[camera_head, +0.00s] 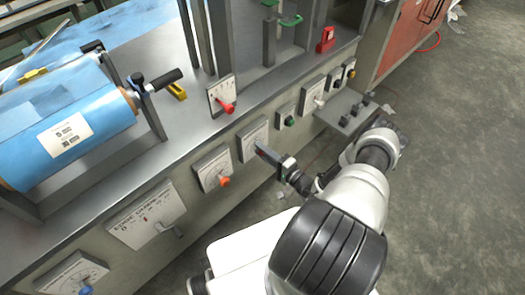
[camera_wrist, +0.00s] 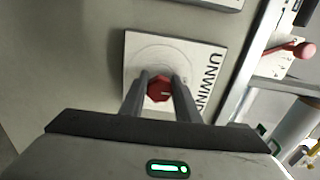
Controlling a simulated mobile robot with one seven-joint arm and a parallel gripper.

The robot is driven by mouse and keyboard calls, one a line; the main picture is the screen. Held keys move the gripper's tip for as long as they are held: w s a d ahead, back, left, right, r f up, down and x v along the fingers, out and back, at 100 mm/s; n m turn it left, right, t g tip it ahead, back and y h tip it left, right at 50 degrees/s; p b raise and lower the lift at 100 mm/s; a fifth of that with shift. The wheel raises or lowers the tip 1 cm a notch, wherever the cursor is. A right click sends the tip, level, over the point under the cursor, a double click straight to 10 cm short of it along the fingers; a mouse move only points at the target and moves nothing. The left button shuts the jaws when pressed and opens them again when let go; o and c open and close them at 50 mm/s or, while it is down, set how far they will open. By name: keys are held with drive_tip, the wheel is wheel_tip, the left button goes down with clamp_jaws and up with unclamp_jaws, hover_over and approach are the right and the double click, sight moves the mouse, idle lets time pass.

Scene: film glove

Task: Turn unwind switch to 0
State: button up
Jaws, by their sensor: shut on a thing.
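The unwind switch is a red knob (camera_wrist: 159,89) on a white square dial plate (camera_wrist: 140,55) lettered "UNWIND", seen sideways in the wrist view. My gripper (camera_wrist: 159,95) is shut on the knob, with one finger on each side of it. A short light mark shows on the knob's face; the dial's figures are too faint to read. In the head view, my gripper (camera_head: 262,150) reaches the dial plate (camera_head: 252,136) on the machine's front panel, and the knob is hidden behind the fingers.
An orange-red knob (camera_head: 224,181) on another plate sits left of my gripper. A green knob (camera_head: 290,121) sits to the right. A red lever (camera_head: 228,107) stands above on the machine top. A grey shelf (camera_head: 342,112) juts out near my arm.

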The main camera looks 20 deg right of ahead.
drive_tip(key=shift+d, duration=0.1)
drive_tip(key=o, duration=1)
drive_tip(key=shift+o, duration=0.2)
drive_tip(key=p+v, duration=0.1)
drive_tip(key=v, duration=1.6)
drive_tip(key=shift+s, duration=0.2)
